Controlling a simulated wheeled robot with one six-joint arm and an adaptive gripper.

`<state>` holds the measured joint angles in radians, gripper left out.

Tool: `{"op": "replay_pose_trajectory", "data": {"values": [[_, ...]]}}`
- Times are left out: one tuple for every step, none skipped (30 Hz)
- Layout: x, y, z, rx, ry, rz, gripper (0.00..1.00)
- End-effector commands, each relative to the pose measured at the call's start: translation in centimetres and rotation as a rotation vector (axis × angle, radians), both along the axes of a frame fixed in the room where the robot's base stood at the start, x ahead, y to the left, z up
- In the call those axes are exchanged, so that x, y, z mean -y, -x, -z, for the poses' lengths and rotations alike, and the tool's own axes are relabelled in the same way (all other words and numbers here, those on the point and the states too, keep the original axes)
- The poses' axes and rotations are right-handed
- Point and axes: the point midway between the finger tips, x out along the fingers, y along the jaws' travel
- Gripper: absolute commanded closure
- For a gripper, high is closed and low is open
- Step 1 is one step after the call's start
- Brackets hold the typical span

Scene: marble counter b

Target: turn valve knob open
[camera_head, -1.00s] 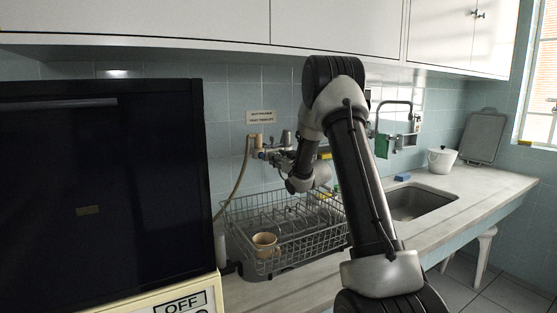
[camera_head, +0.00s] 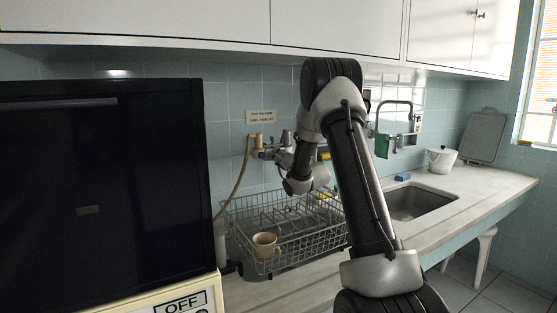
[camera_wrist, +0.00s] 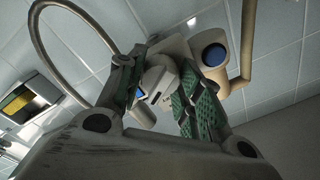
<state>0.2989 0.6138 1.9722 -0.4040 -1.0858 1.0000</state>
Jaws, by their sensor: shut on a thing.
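The valve assembly (camera_head: 257,152) is on the tiled wall above the dish rack, with a tan hose hanging from its left side. In the wrist view its pale grey knob (camera_wrist: 157,84) lies between the two green-padded fingers of my gripper (camera_wrist: 158,98). My gripper is shut on the knob, and the fingers partly hide it. A round fitting with a blue end (camera_wrist: 213,55) sits just beside the right finger. In the head view my gripper (camera_head: 283,152) reaches the valve from the right; its fingertips are too small to make out clearly.
A wire dish rack (camera_head: 290,247) with a beige mug (camera_head: 265,244) stands below my wrist. A dark cabinet-like box (camera_head: 95,190) is at the left. A sink (camera_head: 412,203) and a white pot (camera_head: 441,160) are at the right. Cabinets (camera_head: 330,30) overhang the wall.

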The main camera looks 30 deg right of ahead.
Motion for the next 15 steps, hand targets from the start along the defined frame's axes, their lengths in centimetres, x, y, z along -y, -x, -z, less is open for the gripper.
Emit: {"op": "replay_pose_trajectory", "data": {"values": [[0.03, 0.01, 0.01, -0.002, -0.041, 0.001, 0.88], [0.04, 0.01, 0.01, -0.002, -0.07, 0.001, 0.88], [0.05, 0.02, 0.02, -0.004, -0.107, 0.001, 0.88], [0.05, 0.02, 0.02, -0.004, -0.136, 0.002, 0.88], [0.05, 0.02, 0.02, -0.005, -0.164, 0.002, 0.88], [0.06, 0.02, 0.03, -0.007, -0.2, 0.002, 0.88], [0.06, 0.02, 0.03, -0.008, -0.227, 0.002, 0.88], [0.06, 0.02, 0.03, -0.009, -0.253, 0.002, 0.88], [0.05, 0.02, 0.04, -0.009, -0.286, 0.002, 0.88], [0.05, 0.02, 0.04, -0.011, -0.31, 0.001, 0.88], [0.04, 0.02, 0.04, -0.012, -0.333, 0.002, 0.88], [0.04, 0.03, 0.04, -0.013, -0.363, 0.002, 0.88], [0.04, 0.03, 0.04, -0.013, -0.385, 0.002, 0.88], [0.04, 0.03, 0.04, -0.014, -0.406, 0.002, 0.88], [0.04, 0.03, 0.04, -0.015, -0.431, 0.001, 0.88]]}}
